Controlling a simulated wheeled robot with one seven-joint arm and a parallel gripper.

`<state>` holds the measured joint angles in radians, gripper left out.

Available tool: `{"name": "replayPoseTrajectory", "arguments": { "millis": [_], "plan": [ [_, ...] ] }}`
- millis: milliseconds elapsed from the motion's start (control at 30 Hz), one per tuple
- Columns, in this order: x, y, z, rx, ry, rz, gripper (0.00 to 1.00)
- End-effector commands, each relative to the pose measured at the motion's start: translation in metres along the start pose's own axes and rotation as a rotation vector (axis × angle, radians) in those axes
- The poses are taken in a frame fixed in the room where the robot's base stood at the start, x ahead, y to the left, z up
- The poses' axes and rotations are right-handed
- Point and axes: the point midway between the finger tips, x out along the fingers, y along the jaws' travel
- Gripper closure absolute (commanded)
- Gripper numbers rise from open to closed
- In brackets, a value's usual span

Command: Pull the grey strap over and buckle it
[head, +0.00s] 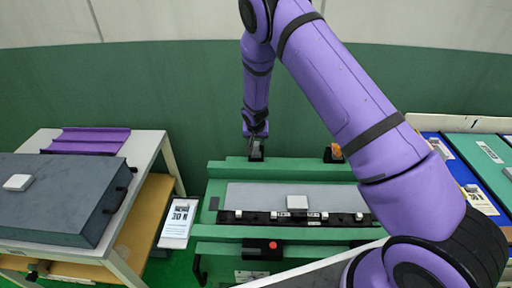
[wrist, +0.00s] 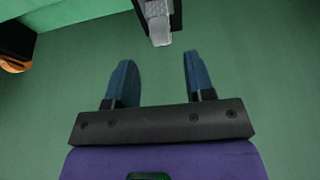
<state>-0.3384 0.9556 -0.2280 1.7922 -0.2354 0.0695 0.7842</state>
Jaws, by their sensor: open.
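My gripper (wrist: 156,62) is open, with its two blue fingers apart and nothing between them. A grey strap-like piece (wrist: 159,24) in a dark holder shows at the top of the wrist view, just beyond the fingertips and apart from them. In the head view my gripper (head: 256,134) points down at the back edge of the green bench, close above a small dark fitting (head: 257,153). A black part with an orange piece (head: 335,152), perhaps the buckle, stands to its right on that edge. It seems to show at the wrist view's left edge (wrist: 14,48).
The green bench (head: 230,166) carries a grey panel (head: 270,196), a black rail with white clips, and a red button (head: 272,245) in front. A table (head: 152,143) with a dark grey case stands left. Blue and green boxes (head: 480,150) stand right, partly behind my arm.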

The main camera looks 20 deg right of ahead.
Motion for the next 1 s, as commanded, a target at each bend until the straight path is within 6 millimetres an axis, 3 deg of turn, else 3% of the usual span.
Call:
{"name": "replayPoseTrajectory", "arguments": {
  "millis": [200,433,900,933,1000],
  "plan": [
    [0.04,0.0,0.0,-0.001,-0.001,0.001,0.51],
    [0.07,0.0,0.0,-0.002,0.0,0.001,0.51],
    [0.082,0.0,0.0,-0.001,0.0,0.0,0.51],
    [0.082,0.0,0.0,-0.001,0.0,0.0,0.53],
    [0.082,0.0,0.0,-0.001,0.0,0.0,0.69]
  ]
}}
